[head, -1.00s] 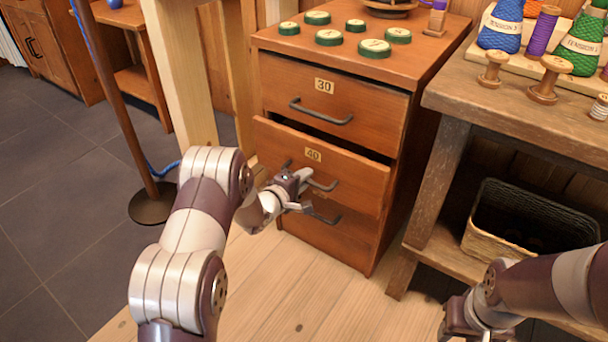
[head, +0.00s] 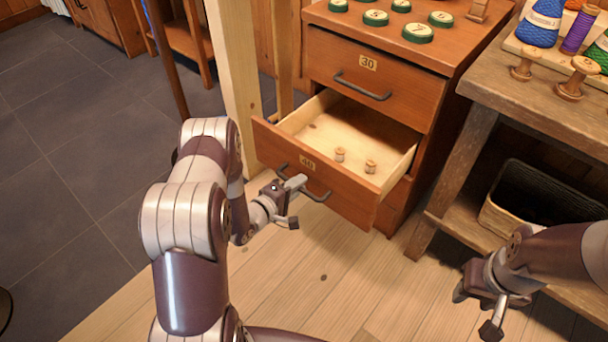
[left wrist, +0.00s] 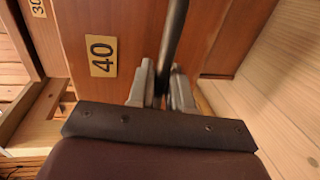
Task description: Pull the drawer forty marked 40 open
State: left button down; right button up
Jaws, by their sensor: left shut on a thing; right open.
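The drawer marked 40 (head: 270,160) is pulled well out of the wooden cabinet in the head view. Its inside shows pale wood with two small wooden spools (head: 340,155) (head: 371,167) in it. My left gripper (head: 297,187) is at the dark bar handle (head: 317,196) on the drawer's front. In the left wrist view its fingers (left wrist: 161,88) are shut on the handle (left wrist: 175,40), beside the 40 label (left wrist: 101,56). My right gripper (head: 488,312) is open and empty at the lower right, apart from the drawer.
The drawer marked 30 (head: 378,75) above is shut. A workbench (head: 480,85) with spools and yarn cones stands at right, a dark-lined basket (head: 500,215) on its lower shelf. A pale wooden post (head: 232,65) stands left of the cabinet. Floor in front is clear.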

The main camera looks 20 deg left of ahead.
pick_arm(q)
jog(key=shift+s, duration=0.2)
jog(key=c, duration=1.2)
grip_release()
jog(key=shift+a, duration=0.1)
jog(key=p+v, duration=0.4)
jog(key=v, duration=0.8)
jog(key=shift+s+p, duration=0.3)
jog(key=shift+s, duration=0.05)
